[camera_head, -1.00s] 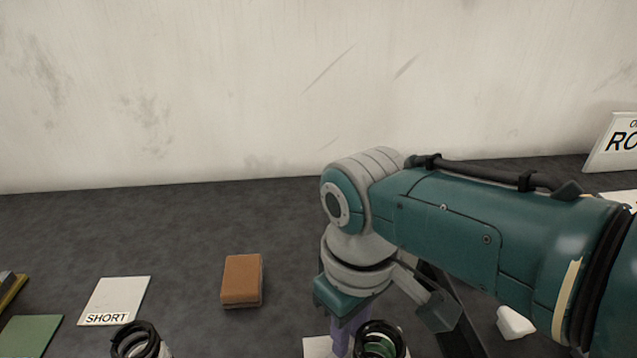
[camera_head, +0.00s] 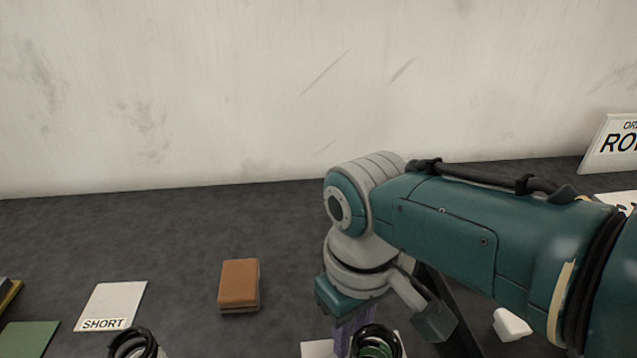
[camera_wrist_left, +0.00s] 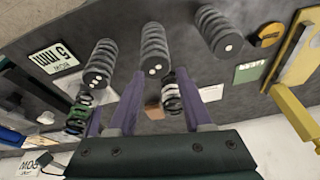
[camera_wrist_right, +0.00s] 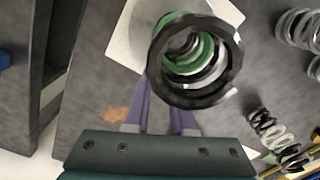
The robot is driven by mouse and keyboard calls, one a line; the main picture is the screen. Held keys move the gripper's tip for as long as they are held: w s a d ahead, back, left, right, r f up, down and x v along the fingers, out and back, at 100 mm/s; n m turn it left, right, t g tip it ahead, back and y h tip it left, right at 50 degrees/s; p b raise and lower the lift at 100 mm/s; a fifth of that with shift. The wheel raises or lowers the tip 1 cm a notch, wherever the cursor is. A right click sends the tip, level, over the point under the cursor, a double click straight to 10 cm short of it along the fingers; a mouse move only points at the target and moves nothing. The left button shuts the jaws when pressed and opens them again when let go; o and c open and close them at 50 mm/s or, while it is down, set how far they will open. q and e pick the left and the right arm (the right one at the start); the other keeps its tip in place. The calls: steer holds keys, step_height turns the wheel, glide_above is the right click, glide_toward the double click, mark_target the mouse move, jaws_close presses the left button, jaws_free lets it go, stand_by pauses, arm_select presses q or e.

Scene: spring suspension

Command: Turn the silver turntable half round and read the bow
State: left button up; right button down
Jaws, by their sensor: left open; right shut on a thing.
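My right gripper (camera_wrist_right: 165,110) is shut on a spring with green coils and thick black end rings (camera_wrist_right: 195,62), held upright as seen from above. The spring shows at the bottom edge of the head view (camera_head: 376,343), beside the purple fingers (camera_head: 343,338). A white plate (camera_wrist_right: 124,42) lies beneath it; contact cannot be told. My left gripper (camera_wrist_left: 160,78) is open in the left wrist view. A black and pale spring (camera_wrist_left: 171,98) appears between its fingers, apparently not gripped. I cannot make out a silver turntable.
Several grey springs (camera_wrist_left: 153,48) stand across the left wrist view. A brown block (camera_head: 239,285), a SHORT card (camera_head: 112,303) and a green card (camera_head: 28,339) lie on the dark table. A white sign (camera_head: 612,145) stands at the right. The back middle is clear.

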steer(key=c, duration=0.8)
jaws_free()
steer(key=shift+o, duration=0.2)
arm_select(q)
steer(key=shift+r+p, duration=2.7)
arm_select(e)
step_height(320, 180, up, 10)
arm_select(q)
steer(key=shift+r, duration=0.1)
